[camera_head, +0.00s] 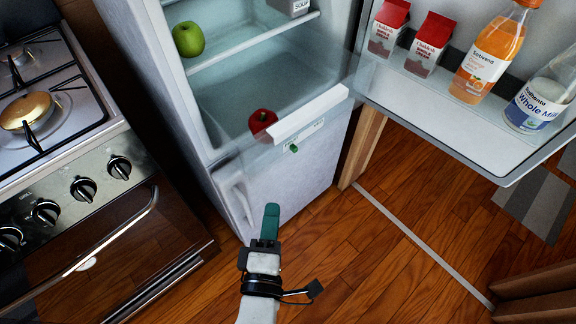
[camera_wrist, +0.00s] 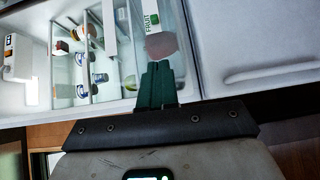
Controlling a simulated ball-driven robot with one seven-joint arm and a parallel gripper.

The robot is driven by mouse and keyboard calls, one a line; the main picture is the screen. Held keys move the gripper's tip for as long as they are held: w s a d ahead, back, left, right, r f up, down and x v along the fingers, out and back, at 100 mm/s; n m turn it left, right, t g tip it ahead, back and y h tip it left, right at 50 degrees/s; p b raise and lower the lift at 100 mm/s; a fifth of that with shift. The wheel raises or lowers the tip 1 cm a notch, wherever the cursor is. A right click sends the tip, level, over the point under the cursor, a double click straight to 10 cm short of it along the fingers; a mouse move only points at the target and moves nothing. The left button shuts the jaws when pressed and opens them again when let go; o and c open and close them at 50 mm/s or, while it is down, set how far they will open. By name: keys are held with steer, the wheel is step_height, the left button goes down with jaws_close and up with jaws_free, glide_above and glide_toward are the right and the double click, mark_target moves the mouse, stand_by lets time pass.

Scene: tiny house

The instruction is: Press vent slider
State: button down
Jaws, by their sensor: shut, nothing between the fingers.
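The vent slider (camera_head: 294,148) is a small green knob on the pale front strip of the fridge's bottom drawer. In the wrist view the green slider (camera_wrist: 155,18) sits beside a label reading FRUIT, beyond my fingertips. My gripper (camera_head: 271,208) has green fingers, shut and empty, in front of the fridge and below the slider in the head view. In the wrist view my gripper (camera_wrist: 157,68) points toward the drawer. The fingers look apart from the slider; the exact distance cannot be told.
The fridge door (camera_head: 455,125) stands open at right, holding cartons and bottles. A red apple (camera_head: 262,122) lies in the drawer, a green apple (camera_head: 188,39) on a shelf above. A stove (camera_head: 75,150) stands at left.

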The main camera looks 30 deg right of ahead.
steer(key=shift+a+r, duration=0.1)
steer(key=shift+a, duration=0.35)
glide_toward(290, 148)
steer(key=w, duration=0.4)
steer(key=shift+w+a+b, duration=0.15)
steer(key=shift+a+b, duration=0.15)
steer(key=shift+a, duration=0.05)
steer(key=shift+w+d, duration=0.25)
steer(key=shift+d, duration=0.95)
steer(key=shift+w+d, duration=0.15)
steer(key=shift+d, duration=0.5)
steer(key=shift+d, duration=0.1)
steer(key=d, duration=0.2)
steer(key=w+d+b, duration=0.1)
steer(key=d, duration=0.2)
steer(key=w+d, duration=0.1)
steer(key=d, duration=0.2)
steer(key=shift+w+d, duration=0.1)
steer(key=shift+w, duration=0.05)
